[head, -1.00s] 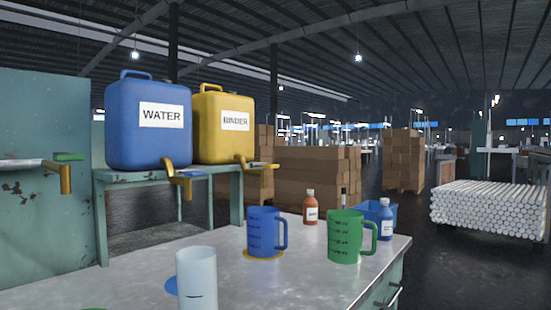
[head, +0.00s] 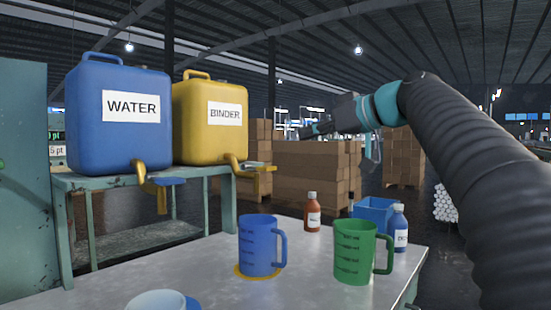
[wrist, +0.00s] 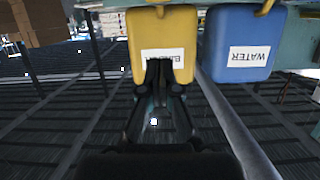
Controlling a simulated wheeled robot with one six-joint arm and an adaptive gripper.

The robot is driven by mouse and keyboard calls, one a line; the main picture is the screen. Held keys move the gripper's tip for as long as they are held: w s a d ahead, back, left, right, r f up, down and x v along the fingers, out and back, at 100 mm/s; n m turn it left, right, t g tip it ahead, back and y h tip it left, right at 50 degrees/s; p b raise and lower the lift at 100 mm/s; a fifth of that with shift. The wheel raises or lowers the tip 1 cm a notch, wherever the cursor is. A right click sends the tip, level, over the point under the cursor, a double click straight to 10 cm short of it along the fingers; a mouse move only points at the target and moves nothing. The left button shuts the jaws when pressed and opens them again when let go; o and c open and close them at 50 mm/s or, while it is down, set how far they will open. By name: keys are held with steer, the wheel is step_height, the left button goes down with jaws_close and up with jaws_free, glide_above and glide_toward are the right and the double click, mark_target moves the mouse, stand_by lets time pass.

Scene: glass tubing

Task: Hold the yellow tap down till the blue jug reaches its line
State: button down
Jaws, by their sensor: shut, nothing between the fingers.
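The yellow tap (head: 250,167) sticks out from the front of the yellow BINDER container (head: 209,133), which stands on a green shelf. The blue jug (head: 259,247), with level marks on its side, stands upright on a yellow disc (head: 240,272) on the table, below the tap. How full it is cannot be seen. My gripper (head: 304,132) is shut and empty, in the air to the right of the yellow container and a little above the tap, apart from it. In the wrist view, upside down, my gripper (wrist: 158,64) shows in front of the yellow container (wrist: 150,50).
A blue WATER container (head: 118,120) with a blue-handled tap (head: 160,182) stands left of the yellow one. A pale cup (head: 157,301) is in front.

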steer(key=shift+w+a+r, duration=0.1)
steer(key=shift+r, duration=0.15)
steer(key=p, duration=0.1)
glide_above(259, 168)
steer(key=d, duration=0.3)
step_height(259, 168, down, 2)
steer(key=f, duration=0.1)
steer(key=shift+d+f+b, duration=0.2)
steer(key=shift+f+b, duration=0.3)
steer(key=shift+f, duration=1.25)
steer(key=shift+f, duration=0.1)
